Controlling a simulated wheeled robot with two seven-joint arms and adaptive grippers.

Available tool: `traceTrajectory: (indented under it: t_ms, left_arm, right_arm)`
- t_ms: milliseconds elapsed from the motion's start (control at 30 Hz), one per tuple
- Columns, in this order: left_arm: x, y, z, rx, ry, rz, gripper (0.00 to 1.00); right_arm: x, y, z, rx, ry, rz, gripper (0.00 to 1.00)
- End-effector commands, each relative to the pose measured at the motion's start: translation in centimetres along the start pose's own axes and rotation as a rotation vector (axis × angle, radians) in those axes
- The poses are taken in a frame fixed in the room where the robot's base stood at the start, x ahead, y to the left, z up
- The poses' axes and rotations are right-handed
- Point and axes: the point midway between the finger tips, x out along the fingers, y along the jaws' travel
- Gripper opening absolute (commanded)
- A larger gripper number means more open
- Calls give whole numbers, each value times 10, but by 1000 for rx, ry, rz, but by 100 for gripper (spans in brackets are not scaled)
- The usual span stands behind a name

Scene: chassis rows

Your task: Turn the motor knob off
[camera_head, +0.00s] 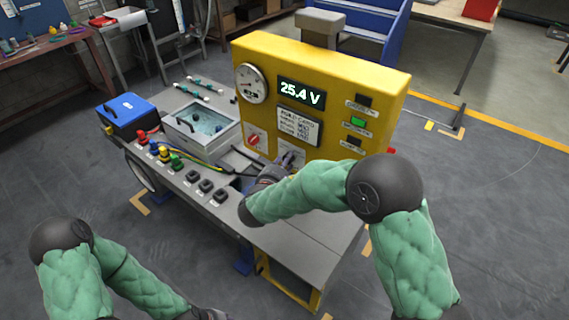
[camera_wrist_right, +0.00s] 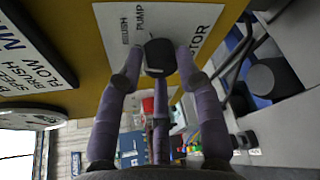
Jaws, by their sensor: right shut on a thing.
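The black motor knob (camera_wrist_right: 159,58) sits on a white plate on the yellow panel. The plate's lettering reads BRUSH, PUMP and what looks like MOTOR, partly cut off. My right gripper (camera_wrist_right: 160,62) has its purple-grey fingers around the knob, shut on it. In the head view the right gripper (camera_head: 287,163) reaches the lower part of the panel, and its arm and fingers largely hide the knob. The knob's exact setting is hard to read. Of my left arm only green links and a dark wrist end show at the bottom edge; its gripper is out of frame.
The yellow panel (camera_head: 330,75) carries a round gauge (camera_head: 252,83), a 25.4 V display (camera_head: 301,93), a red knob (camera_head: 254,140) and a lit green button (camera_head: 358,122). Colored plugs, black switches (camera_head: 206,186), a clear-lidded basin (camera_head: 203,122) and a blue box (camera_head: 127,113) crowd the bench's left.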

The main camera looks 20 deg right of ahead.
Motion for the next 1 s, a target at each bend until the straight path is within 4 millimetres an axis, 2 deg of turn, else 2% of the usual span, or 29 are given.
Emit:
traceTrajectory:
  t_ms: [567, 1000]
  left_arm:
    - [-12, 4, 0, 0, 0, 0, 40]
    - [-59, 21, 2, 0, 0, 0, 40]
  right_arm:
    - [-2, -5, -6, -90, 15, -41, 2]
    - [-4, -3, -5, -420, 19, -178, 2]
